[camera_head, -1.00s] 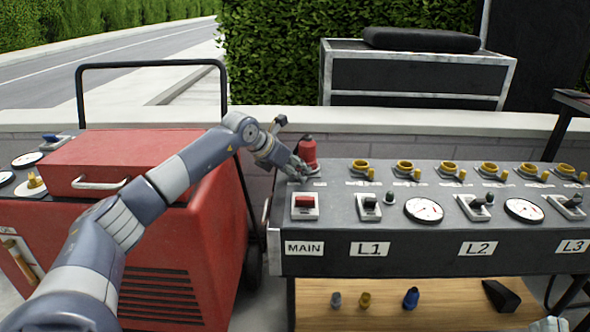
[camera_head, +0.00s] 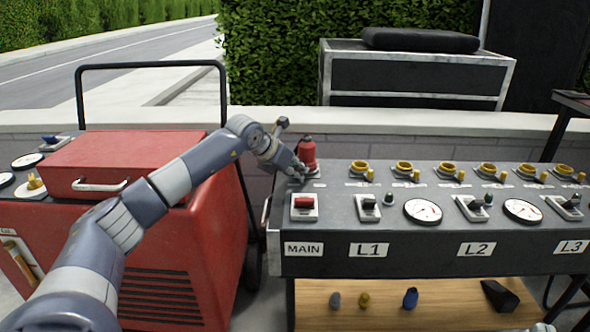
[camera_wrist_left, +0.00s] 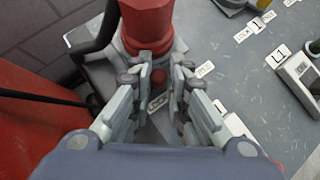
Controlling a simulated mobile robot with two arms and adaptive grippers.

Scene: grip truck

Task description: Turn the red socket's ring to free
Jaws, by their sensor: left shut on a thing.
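The red socket (camera_head: 307,150) stands upright at the back left corner of the grey panel, with a red plug-like body on it. In the left wrist view its red body (camera_wrist_left: 147,22) is at the top, with a wider red band (camera_wrist_left: 150,47) low on it. My left gripper (camera_head: 301,172) is at the socket's front left foot. In the left wrist view its fingers (camera_wrist_left: 161,79) close around a small red knob (camera_wrist_left: 160,76) just in front of that band. I cannot tell whether the knob is part of the ring. My right gripper is not in view.
Several yellow sockets (camera_head: 404,167) line the panel's back to the right. A red switch (camera_head: 304,202) sits in front of the red socket. A red machine (camera_head: 190,250) stands left under my arm. Loose plugs (camera_head: 411,298) and a black wedge (camera_head: 500,296) lie on the wooden shelf (camera_head: 450,315).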

